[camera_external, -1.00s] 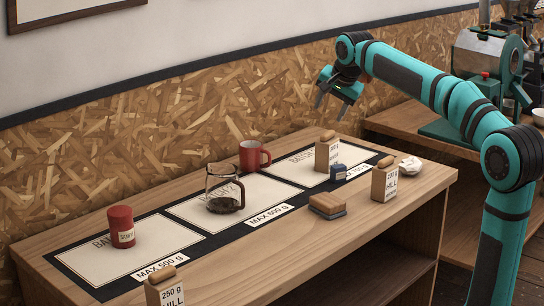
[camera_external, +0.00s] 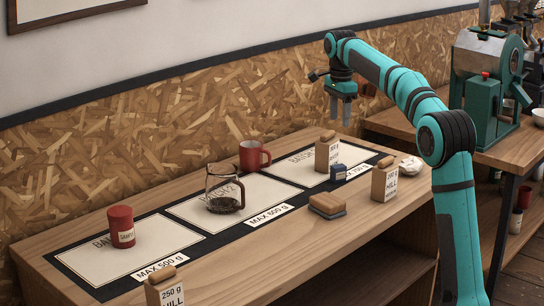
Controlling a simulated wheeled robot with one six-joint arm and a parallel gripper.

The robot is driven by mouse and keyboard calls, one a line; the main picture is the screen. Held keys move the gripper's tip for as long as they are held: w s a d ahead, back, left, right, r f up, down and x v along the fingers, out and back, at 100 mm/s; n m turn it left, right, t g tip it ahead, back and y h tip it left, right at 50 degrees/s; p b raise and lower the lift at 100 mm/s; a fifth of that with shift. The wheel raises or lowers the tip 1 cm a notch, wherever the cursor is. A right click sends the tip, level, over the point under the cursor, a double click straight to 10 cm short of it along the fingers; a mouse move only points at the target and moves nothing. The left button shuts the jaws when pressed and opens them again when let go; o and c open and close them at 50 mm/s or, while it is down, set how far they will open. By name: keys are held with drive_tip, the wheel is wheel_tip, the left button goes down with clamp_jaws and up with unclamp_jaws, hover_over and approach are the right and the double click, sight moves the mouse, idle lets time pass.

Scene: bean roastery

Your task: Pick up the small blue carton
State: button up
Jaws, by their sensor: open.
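The small blue carton (camera_external: 338,171) stands on the right-hand mat area of the wooden table, just in front of a kraft bag (camera_external: 326,155). My gripper (camera_external: 340,123) points straight down above the table's right part. It is open and empty, and well above the blue carton. The two fingers are seen nearly edge-on, and the gap between them is small in this view.
A labelled kraft bag (camera_external: 385,181) stands right of the carton, with a crumpled white item (camera_external: 411,167) behind it. A brush-like block (camera_external: 327,206) lies in front. A red mug (camera_external: 253,157), glass carafe (camera_external: 224,189) and red tin (camera_external: 121,227) stand to the left.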

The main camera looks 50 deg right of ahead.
sight(338, 166)
wheel_tip(338, 166, down, 17)
drive_tip(key=shift+s+a+r, duration=0.1)
drive_tip(key=shift+s+r, duration=0.05)
drive_tip(key=shift+r, duration=0.05)
drive_tip(key=c, duration=1.1)
drive_tip(key=shift+o, duration=0.2)
drive_tip(key=shift+r, duration=0.15)
